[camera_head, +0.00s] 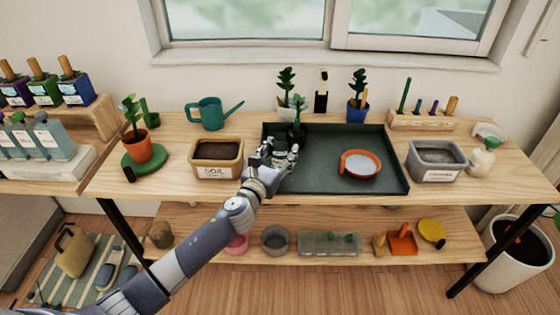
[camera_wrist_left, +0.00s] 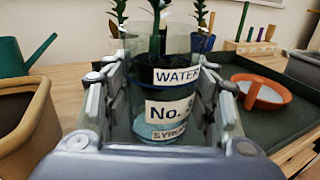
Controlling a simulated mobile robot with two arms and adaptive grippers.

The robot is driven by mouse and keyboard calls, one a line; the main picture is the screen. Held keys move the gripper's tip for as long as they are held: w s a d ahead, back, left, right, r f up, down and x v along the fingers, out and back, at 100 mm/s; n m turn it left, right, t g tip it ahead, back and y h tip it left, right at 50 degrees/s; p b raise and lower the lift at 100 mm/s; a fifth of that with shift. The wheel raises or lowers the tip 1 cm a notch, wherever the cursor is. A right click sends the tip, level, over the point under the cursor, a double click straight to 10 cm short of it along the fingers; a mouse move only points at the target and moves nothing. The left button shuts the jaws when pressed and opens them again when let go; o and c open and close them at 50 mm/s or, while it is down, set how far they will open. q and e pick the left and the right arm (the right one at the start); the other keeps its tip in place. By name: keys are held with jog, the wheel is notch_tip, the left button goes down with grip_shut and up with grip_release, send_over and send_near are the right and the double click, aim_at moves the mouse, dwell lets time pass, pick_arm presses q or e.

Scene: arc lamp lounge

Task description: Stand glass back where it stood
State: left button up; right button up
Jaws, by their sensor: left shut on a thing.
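The clear glass (camera_wrist_left: 160,100) stands upright between the fingers of my left gripper (camera_wrist_left: 165,105) in the left wrist view. It bears white labels, one reading "WATER" and one "No. 3", and has a pale blue bottom. In the head view my left gripper (camera_head: 280,153) is shut on it over the left part of the dark green tray (camera_head: 330,180), and its fingers hide most of the glass. A plant (camera_head: 298,113) rises right behind the glass; I cannot tell whether the glass touches the tray. My right gripper is not in view.
A soil box (camera_head: 216,171) is close to the left of my gripper. An orange dish (camera_head: 345,166) lies on the tray's right half. A teal watering can (camera_head: 210,113) and potted plants stand behind. A grey tub (camera_head: 434,174) is right of the tray. The tray's middle is clear.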

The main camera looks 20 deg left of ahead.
pick_arm(q)
notch_tip(320, 180, down, 3)
jog(key=shift+r+b, duration=0.2)
jog(key=shift+b, duration=0.2)
jog(key=shift+f, duration=0.15)
jog(key=o, duration=1)
jog(key=shift+o, duration=1.3)
